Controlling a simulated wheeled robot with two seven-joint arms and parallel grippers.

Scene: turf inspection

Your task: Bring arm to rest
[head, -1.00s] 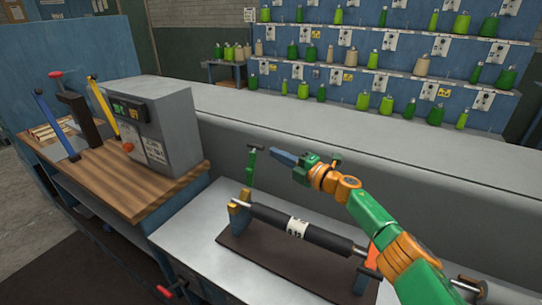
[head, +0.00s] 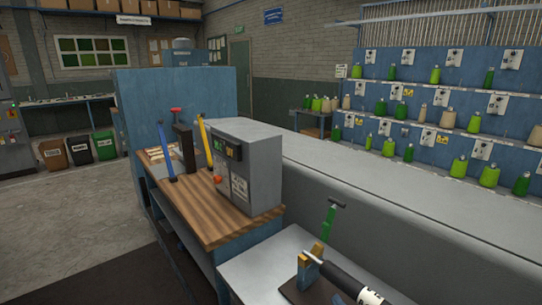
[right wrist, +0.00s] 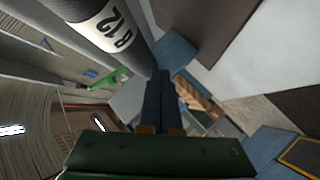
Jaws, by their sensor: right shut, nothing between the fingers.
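My right gripper (right wrist: 161,92) shows only in the right wrist view. Its two dark blue fingers lie side by side, shut and empty. A dark roller with a white label (right wrist: 108,28) is at the upper left of that view, apart from the fingers. In the head view the roller (head: 340,279) is at the bottom right, resting at one end on a blue and yellow support (head: 311,260). Neither of my arms shows in the head view, and my left gripper is in no view now.
A wooden bench (head: 205,228) bears a grey box with a display (head: 255,175) and blue and yellow upright handles. A green T-handled tool (head: 329,222) stands behind the roller. Shelves with green bottles (head: 460,165) line the right. Open floor (head: 60,220) is at the left.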

